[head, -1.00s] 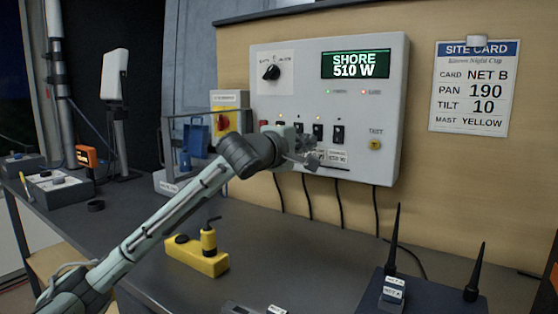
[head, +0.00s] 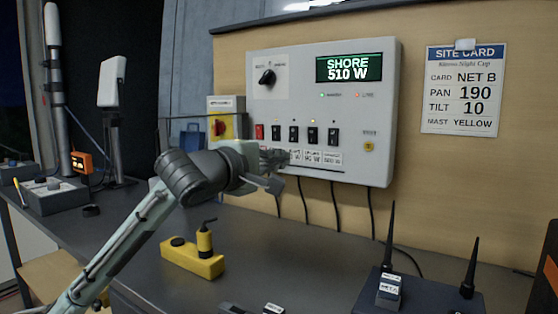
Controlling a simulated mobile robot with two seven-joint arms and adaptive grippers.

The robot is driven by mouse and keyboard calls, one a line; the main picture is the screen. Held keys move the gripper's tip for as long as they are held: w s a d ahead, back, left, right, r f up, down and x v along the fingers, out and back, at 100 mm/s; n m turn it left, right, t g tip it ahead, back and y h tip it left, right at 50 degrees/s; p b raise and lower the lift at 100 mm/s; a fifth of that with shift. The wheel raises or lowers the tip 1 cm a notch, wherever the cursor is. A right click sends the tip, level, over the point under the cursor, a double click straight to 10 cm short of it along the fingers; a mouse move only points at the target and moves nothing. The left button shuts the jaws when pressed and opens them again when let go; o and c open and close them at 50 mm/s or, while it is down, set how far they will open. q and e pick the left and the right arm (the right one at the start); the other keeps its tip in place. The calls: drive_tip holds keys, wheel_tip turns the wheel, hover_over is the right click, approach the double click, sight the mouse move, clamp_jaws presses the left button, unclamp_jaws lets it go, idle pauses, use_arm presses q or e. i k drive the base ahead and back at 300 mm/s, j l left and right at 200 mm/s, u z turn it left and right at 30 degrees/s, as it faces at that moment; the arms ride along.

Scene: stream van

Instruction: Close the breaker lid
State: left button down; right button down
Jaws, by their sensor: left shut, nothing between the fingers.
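The grey breaker panel (head: 350,120) hangs on the wall, with a row of switches, one red (head: 259,132) and several black (head: 312,135). The switches are uncovered. A thin dark frame (head: 180,117) stands out to the left of the panel; it may be the breaker lid swung open, but I cannot tell for sure. My left gripper (head: 275,170) is shut and empty, at the panel's lower left edge below the switches. It hides part of the label row, and contact cannot be judged.
A yellow switch box (head: 222,126) is left of the panel. A dark box with antennas (head: 420,295) is at front right. Cables hang beneath the panel.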

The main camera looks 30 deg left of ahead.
sight(162, 131)
drive_tip(key=k, duration=1)
